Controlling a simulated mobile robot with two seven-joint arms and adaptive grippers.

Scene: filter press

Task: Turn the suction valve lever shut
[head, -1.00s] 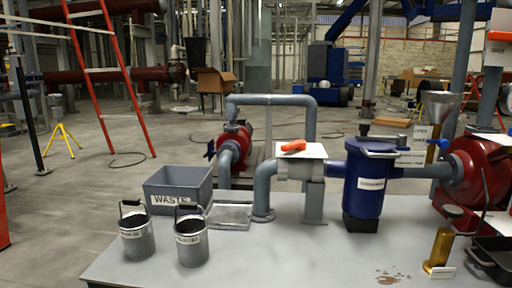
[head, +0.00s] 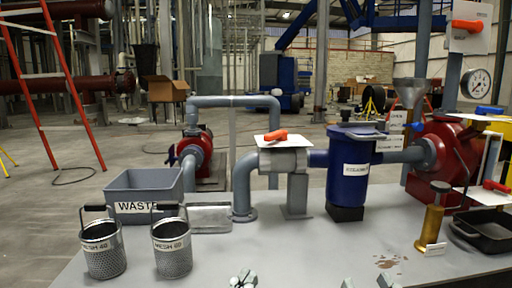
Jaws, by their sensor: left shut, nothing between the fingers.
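An orange lever (head: 275,136) sits on a white plate (head: 284,140) atop the grey valve body (head: 284,161), left of the blue vessel. It lies roughly along the line of the pipe; no label naming it can be read. Another orange lever (head: 467,26) is on an upright white plate at the upper right. A red-orange handle (head: 496,186) shows at the right edge. My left gripper (head: 243,279) is at the bottom edge, shut and empty, well below and nearer than the valve. My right gripper (head: 368,283) shows only two separated fingertips at the bottom edge.
On the grey table (head: 300,250) stand a waste bin (head: 142,188), two mesh baskets (head: 103,250) (head: 171,249), the blue vessel (head: 348,172), a brass cylinder (head: 431,222) and a black tray (head: 484,230). A red pump (head: 445,150) is at right. Bare tabletop lies before the valve.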

